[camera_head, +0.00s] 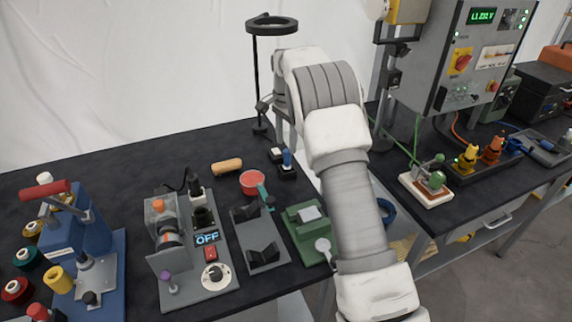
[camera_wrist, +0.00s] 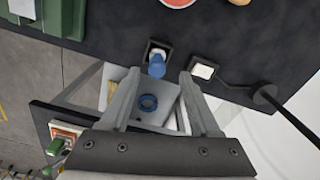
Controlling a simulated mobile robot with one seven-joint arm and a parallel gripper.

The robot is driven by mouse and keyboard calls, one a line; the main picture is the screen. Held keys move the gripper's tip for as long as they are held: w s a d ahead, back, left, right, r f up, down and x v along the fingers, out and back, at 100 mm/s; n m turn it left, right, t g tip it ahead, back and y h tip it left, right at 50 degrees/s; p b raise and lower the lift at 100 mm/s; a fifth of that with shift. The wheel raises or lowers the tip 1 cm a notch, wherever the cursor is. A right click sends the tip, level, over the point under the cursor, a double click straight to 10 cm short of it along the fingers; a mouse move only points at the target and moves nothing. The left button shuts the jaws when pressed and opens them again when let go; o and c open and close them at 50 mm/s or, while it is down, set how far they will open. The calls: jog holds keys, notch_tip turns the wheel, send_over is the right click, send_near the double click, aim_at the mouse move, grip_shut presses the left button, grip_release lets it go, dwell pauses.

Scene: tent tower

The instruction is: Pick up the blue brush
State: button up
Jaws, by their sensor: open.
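The blue brush (camera_head: 287,159) stands upright in a small black holder (camera_head: 288,173) at the back of the dark bench. In the wrist view the brush (camera_wrist: 156,65) shows its blue end from above, with the black holder around it. My gripper (camera_wrist: 160,76) is open and empty. Its two fingers point toward the brush, and in the picture the brush lies between their tips. I cannot tell how far above it they are. In the head view my arm hides most of the gripper.
A white-topped block (camera_wrist: 202,71) sits right beside the holder. A black lamp stand (camera_wrist: 265,94) with a ring top (camera_head: 272,25) rises close behind. A red round dish (camera_head: 253,183) and a wooden roller (camera_head: 227,167) lie to the left. A blue ring (camera_wrist: 148,102) is below the bench edge.

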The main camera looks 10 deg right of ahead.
aim_at(287, 159)
jog(key=f, duration=0.7)
jog(key=shift+s+d, duration=0.1)
jog(key=shift+s, duration=0.1)
jog(key=shift+r, duration=0.1)
grip_shut()
